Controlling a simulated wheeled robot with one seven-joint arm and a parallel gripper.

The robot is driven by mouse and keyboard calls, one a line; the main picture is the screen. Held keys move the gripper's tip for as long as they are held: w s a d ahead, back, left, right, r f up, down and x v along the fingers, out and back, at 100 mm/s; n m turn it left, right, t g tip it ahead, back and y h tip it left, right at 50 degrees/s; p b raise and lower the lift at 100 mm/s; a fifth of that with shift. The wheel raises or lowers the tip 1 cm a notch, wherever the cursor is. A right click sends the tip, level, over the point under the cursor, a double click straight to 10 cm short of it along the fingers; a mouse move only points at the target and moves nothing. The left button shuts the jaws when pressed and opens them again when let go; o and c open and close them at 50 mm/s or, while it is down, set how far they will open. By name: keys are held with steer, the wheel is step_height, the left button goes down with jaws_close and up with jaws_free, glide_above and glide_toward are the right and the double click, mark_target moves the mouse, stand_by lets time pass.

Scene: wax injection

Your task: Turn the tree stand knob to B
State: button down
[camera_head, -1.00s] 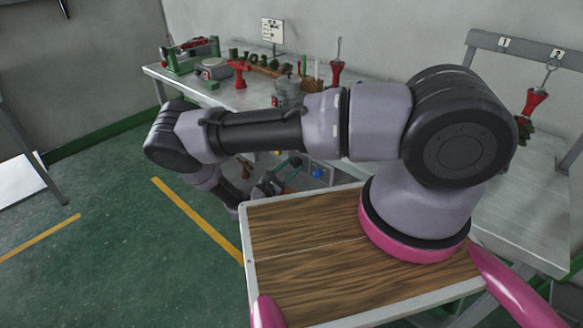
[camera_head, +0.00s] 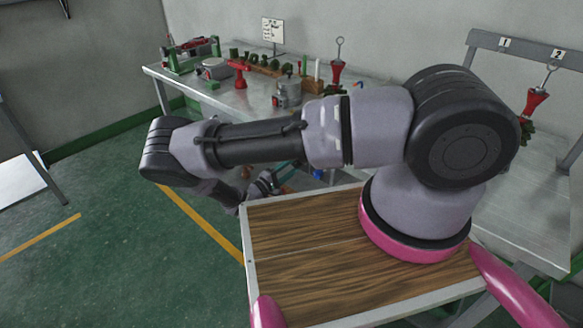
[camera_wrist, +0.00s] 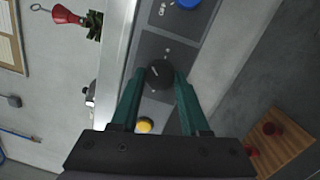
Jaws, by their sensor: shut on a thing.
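A round black knob (camera_wrist: 159,72) with a pale pointer line sits on a dark grey panel (camera_wrist: 153,48) in the wrist view. My gripper (camera_wrist: 161,84) has its two teal fingers on either side of this knob and is shut on it. White marks show on the panel around the knob, but they are too small to read, so I cannot tell which letter the pointer faces. In the head view my arm hides the knob and the panel, and only a small part near my gripper shows below the forearm.
In the wrist view a blue button (camera_wrist: 187,3) and a yellow button (camera_wrist: 145,125) flank the knob. A red funnel-shaped piece with a green tree (camera_wrist: 94,22) hangs left. In the head view, a metal workbench (camera_head: 228,97) holds tools, a pot (camera_head: 289,92) and a red holder (camera_head: 238,72).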

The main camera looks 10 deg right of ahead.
steer(key=shift+a+m+g, duration=0.1)
steer(key=shift+m+g, duration=0.4)
steer(key=shift+m, duration=4.2)
steer(key=shift+c, duration=2)
jaws_free()
steer(key=v, duration=1)
steer(key=shift+s+a+r, duration=0.15)
steer(key=shift+s+a, duration=0.1)
steer(key=shift+a, duration=0.05)
